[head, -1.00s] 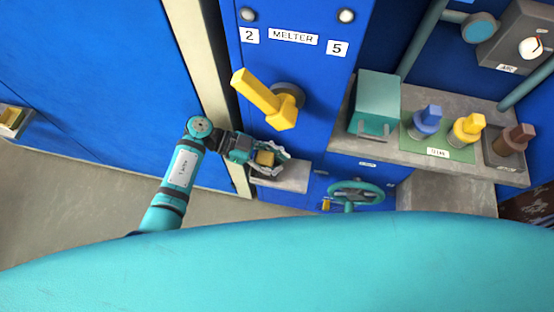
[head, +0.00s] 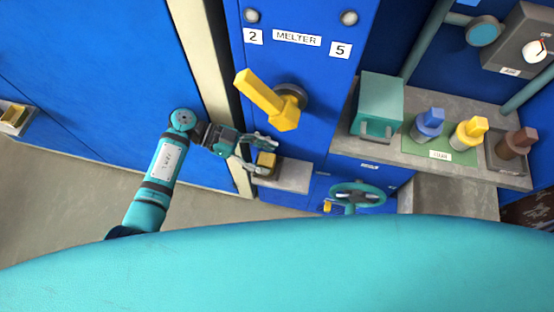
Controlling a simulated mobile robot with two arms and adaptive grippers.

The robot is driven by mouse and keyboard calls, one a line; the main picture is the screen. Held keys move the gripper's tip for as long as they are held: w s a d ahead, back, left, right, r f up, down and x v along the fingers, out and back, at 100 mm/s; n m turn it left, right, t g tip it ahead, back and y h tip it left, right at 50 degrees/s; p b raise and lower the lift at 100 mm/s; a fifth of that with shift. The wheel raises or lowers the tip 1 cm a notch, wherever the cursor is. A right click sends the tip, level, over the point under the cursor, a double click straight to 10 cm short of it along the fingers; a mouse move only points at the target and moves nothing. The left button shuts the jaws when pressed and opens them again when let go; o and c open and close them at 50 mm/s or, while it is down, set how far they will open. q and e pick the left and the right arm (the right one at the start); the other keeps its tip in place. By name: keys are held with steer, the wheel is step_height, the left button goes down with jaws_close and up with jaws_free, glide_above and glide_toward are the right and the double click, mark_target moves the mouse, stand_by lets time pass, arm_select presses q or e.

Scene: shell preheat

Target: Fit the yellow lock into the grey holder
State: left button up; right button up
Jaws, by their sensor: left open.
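A small yellow block (head: 267,159), which looks like the yellow lock, sits in a dark grey holder (head: 266,171) on a small grey ledge (head: 292,176) under the melter panel. It looks upright, but I cannot tell how deeply it sits. My left gripper (head: 264,154) is open at the block's left, with its fingertips beside the block. Whether a finger touches it I cannot tell. My right gripper is not in view.
A large yellow handle (head: 265,97) juts from the blue melter panel above. A teal handwheel (head: 356,196) is at the right. A grey counter (head: 402,157) carries a teal box (head: 378,101) and blue, yellow and brown pegs. The floor at left is clear.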

arm_select(q)
steer(key=v, duration=0.7)
steer(key=shift+a+r, duration=0.15)
steer(key=shift+a, duration=0.1)
